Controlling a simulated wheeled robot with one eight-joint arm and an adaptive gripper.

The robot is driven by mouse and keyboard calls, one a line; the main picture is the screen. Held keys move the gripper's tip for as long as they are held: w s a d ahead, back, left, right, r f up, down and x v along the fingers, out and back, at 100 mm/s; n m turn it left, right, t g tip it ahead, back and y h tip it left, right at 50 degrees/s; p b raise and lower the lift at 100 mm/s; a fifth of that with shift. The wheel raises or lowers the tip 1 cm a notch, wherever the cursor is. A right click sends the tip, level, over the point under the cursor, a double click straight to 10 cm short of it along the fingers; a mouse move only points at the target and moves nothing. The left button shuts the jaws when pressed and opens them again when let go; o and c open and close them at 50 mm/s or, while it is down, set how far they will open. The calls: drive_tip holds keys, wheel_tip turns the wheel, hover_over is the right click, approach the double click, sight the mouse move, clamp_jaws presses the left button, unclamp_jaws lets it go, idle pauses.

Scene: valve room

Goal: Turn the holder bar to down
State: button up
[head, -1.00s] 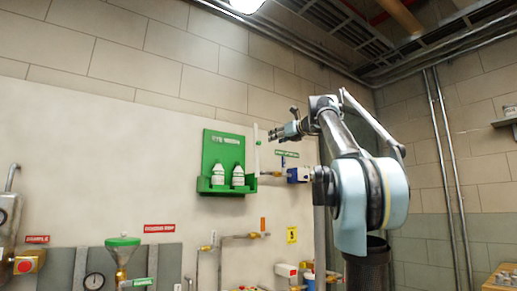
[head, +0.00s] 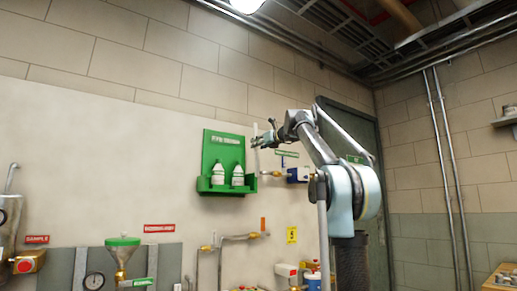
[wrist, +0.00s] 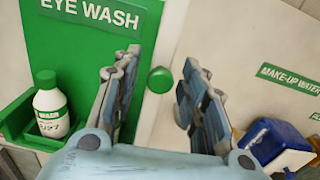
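The green eye wash station (head: 222,150) hangs on the wall, with white bottles in its tray. A thin pale upright bar (head: 255,131) stands at its right edge in the head view; I take it to be the holder bar, but its lower part and pivot are unclear. In the wrist view a round green knob (wrist: 160,80) shows beyond and between my fingers, beside the green board. My gripper (head: 262,140) is open in front of the bar; it also shows in the wrist view (wrist: 150,75) with fingers spread either side of the knob. Contact cannot be told.
A blue valve box (head: 298,174) with brass pipework sits right of the station; it also shows in the wrist view (wrist: 280,145), right of my fingers. A bottle (wrist: 50,105) stands left of them. Pipes (head: 240,237) and a green funnel (head: 122,242) are lower on the wall.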

drive_tip(key=shift+w+a, duration=0.1)
drive_tip(key=shift+w, duration=0.05)
clamp_jaws()
idle(0.4)
